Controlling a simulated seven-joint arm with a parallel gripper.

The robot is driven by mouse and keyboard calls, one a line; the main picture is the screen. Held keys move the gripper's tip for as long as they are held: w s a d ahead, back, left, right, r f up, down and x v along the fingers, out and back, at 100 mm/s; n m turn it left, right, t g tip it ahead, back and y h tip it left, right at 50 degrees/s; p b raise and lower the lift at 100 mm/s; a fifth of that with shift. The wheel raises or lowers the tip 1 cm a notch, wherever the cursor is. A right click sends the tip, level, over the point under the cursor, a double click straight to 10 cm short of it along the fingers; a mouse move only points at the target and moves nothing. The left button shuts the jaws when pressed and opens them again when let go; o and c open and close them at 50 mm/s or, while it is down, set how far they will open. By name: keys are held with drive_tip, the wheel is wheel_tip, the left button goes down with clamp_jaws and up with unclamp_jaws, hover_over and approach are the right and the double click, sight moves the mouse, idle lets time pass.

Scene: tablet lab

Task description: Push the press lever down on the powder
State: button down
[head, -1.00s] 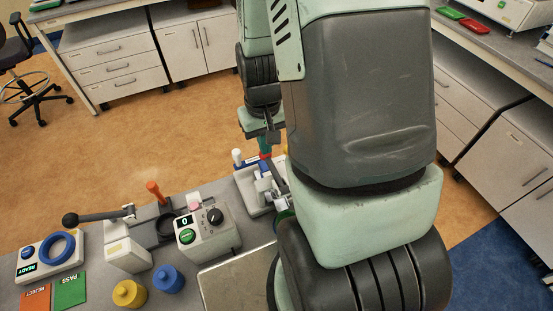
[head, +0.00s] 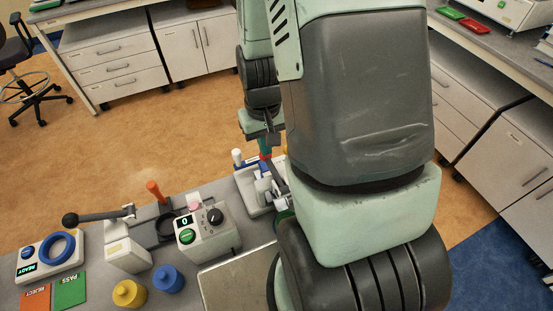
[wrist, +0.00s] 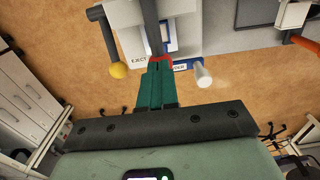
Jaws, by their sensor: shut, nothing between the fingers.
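My gripper (wrist: 159,60) is shut and empty, its green fingers and red tips together. It also shows in the head view (head: 265,155), partly hidden by my arm. The fingertips are over the edge of a white press-like unit (wrist: 190,45) with a blue-edged label. A dark grey bar (wrist: 151,25) runs from the fingertips across this unit; I cannot tell whether the tips touch it. No powder is clearly visible.
Left of the unit in the head view are a grey box with dial and green button (head: 208,236), an orange-handled tool (head: 156,191) and a black-knobbed lever (head: 72,219). Yellow (head: 128,293) and blue (head: 168,279) pots stand in front. Open floor lies behind the bench.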

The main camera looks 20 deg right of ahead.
idle(0.4)
drive_tip(key=shift+s+r, duration=0.1)
drive_tip(key=shift+r, duration=1.5)
drive_tip(key=shift+s+r, duration=0.3)
drive_tip(key=shift+r, duration=0.45)
drive_tip(key=shift+s+r, duration=0.25)
drive_tip(key=shift+r, duration=0.45)
drive_tip(key=shift+s+r, duration=0.25)
drive_tip(key=shift+r, duration=0.35)
wheel_tip(320, 180, up, 5)
hover_over(268, 159)
drive_tip(key=shift+s, duration=0.2)
